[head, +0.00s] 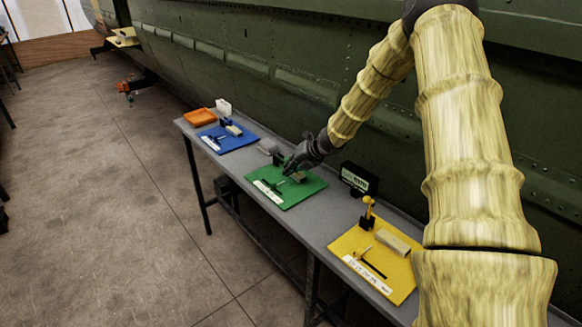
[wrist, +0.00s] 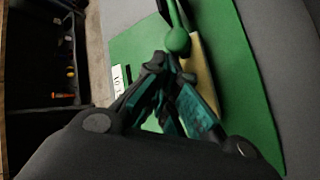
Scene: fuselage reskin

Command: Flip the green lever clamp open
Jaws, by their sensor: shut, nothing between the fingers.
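The green board (head: 312,185) lies on the grey bench, and it also fills much of the wrist view (wrist: 245,95). The green lever clamp shows in the wrist view as a green arm ending in a round green knob (wrist: 178,41). My gripper (wrist: 165,62) is shut and empty, with its fingertips just below the knob in the picture. I cannot tell whether they touch it. In the head view my gripper (head: 288,171) is over the green board and hides most of the clamp. A beige block (wrist: 203,75) lies on the board beside the knob, partly behind my fingers.
A yellow board (head: 385,275) with a yellow-knobbed clamp (head: 368,203) is nearer on the bench. A blue board (head: 215,142) and an orange tray (head: 199,117) are farther along. A black box with a display (head: 359,179) stands behind. The green fuselage wall (head: 270,60) rises behind the bench.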

